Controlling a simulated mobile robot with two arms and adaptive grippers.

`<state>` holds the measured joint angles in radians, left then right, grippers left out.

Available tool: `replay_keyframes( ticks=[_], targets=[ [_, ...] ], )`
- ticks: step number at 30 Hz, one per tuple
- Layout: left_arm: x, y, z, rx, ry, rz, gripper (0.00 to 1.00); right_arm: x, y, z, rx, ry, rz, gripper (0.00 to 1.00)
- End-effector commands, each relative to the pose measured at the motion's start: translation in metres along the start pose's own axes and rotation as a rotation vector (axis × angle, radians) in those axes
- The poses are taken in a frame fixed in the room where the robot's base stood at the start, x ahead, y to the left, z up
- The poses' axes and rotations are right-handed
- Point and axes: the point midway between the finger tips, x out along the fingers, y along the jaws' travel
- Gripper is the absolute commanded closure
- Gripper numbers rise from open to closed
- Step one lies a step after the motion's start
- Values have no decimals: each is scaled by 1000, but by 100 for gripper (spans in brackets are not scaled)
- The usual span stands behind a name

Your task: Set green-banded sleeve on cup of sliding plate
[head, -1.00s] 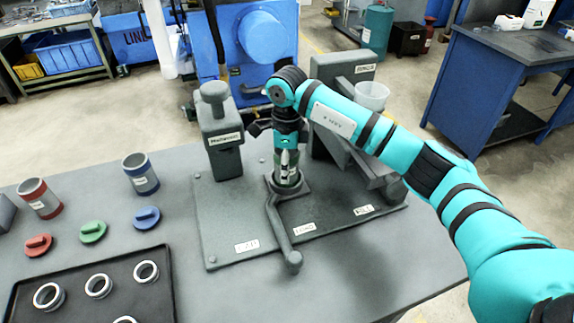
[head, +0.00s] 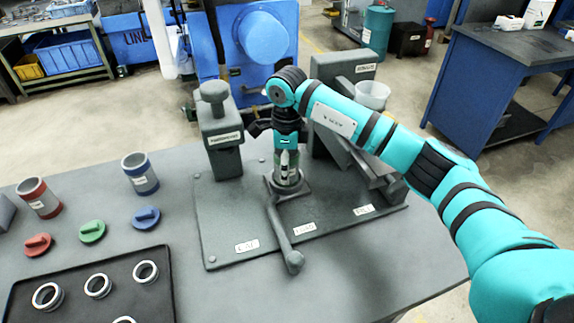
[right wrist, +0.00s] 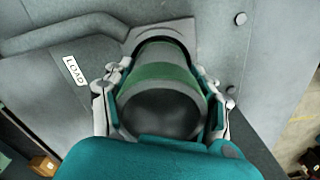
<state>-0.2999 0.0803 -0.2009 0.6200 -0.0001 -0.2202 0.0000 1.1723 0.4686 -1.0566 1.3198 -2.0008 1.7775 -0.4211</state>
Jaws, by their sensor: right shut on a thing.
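My right gripper (head: 287,158) reaches down over the middle of the grey fixture. In the right wrist view its fingers (right wrist: 162,100) are closed on both sides of the green-banded sleeve (right wrist: 160,73), a grey tube with a green band. In the head view the sleeve (head: 289,179) is mostly hidden by the fingers and looks upright. It is right over the sliding plate (head: 272,191), whose long handle (head: 280,232) points to the front. The cup is hidden, so I cannot tell whether the sleeve is fully seated. My left gripper is not in view.
Left of the fixture stand a red-banded sleeve (head: 40,200) and a blue-banded sleeve (head: 140,173). Red, green and blue caps lie before them. A black tray (head: 150,300) holds several rings. A grey post (head: 222,135) and a slanted chute (head: 360,160) flank my gripper.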

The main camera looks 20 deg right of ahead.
Motion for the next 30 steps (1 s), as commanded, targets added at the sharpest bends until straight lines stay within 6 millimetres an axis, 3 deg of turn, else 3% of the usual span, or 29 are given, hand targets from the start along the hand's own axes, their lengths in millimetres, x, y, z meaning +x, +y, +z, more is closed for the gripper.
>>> replay_keyframes(
  ticks=[14,15,21,27,30],
  targets=[
    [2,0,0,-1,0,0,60,0,0,0,1,0,-1,76],
    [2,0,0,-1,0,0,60,0,0,0,1,0,-1,41],
    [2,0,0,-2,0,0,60,0,0,0,1,0,-1,16],
    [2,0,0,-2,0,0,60,1,0,0,0,0,0,15],
    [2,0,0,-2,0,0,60,1,0,0,0,0,0,2]
  ],
)
